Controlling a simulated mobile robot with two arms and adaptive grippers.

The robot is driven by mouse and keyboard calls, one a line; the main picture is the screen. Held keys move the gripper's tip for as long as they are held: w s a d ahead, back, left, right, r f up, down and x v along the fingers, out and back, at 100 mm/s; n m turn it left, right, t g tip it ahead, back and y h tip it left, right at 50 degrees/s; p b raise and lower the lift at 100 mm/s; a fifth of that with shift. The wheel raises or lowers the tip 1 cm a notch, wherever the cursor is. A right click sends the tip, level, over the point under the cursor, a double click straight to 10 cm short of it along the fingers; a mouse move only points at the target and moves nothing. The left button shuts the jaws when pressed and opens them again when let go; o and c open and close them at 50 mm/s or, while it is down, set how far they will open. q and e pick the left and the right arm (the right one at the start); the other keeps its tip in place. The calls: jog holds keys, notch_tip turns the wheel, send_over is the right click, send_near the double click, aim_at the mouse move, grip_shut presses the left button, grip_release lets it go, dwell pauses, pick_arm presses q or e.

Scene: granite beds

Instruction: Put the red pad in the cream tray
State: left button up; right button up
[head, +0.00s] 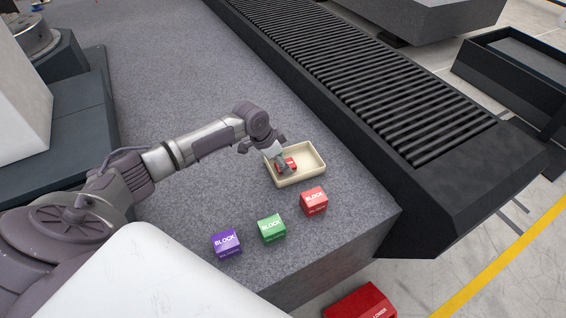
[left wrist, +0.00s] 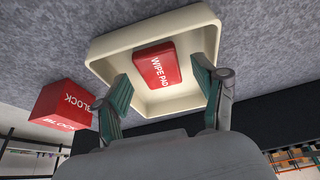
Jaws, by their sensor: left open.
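The red pad (left wrist: 157,66), lettered "WIPE PAD", lies inside the cream tray (left wrist: 205,22) in the left wrist view. In the head view the pad (head: 291,163) is partly hidden by my gripper, in the left part of the tray (head: 318,172). My left gripper (head: 281,165) is above the pad. In the left wrist view the left gripper (left wrist: 166,95) has its fingers spread wide, with clear space between them and the pad. My right gripper is not in view.
A red block (head: 314,201), a green block (head: 271,228) and a purple block (head: 227,243) stand in a row on the granite bed (head: 190,90), near its front edge. A dark ribbed conveyor (head: 400,95) runs along the right. A red box (head: 362,303) sits below the bed's edge.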

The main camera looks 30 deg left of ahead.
pick_arm(q)
jog(key=v, duration=1)
jog(key=shift+r, duration=0.35)
jog(key=shift+s, duration=0.1)
